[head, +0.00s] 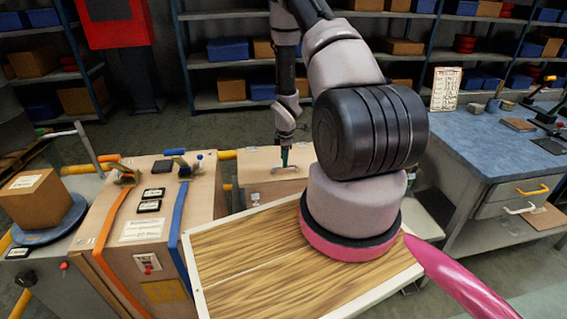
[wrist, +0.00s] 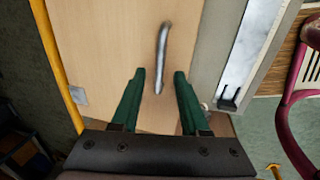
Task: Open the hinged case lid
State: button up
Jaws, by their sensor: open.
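The case lid (head: 262,160) is a pale wooden panel beyond the wood-grain tabletop in the head view. It fills much of the wrist view (wrist: 100,40). A curved grey metal handle (wrist: 163,50) is on it; the head view also shows this handle (head: 291,174). My gripper (wrist: 160,74) has two green fingers, spread apart and empty. The handle's near end appears between the fingertips in the wrist view; I cannot tell the remaining distance. In the head view my gripper (head: 284,156) is just above the handle. The lid looks shut; my arm hides part of the case.
A wood-grain tabletop (head: 235,265) with a pale rim lies in front. A wooden cabinet (head: 150,215) with orange and blue straps stands left. A blue-topped workbench (head: 480,130) is right. A yellow rail (wrist: 60,70) runs beside the lid, and a pink chair-like frame (wrist: 290,100) is right.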

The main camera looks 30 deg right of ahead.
jog(key=shift+w+f, duration=0.25)
jog(key=shift+f, duration=0.9)
jog(key=shift+d, duration=0.1)
grip_shut()
dwell(0.5)
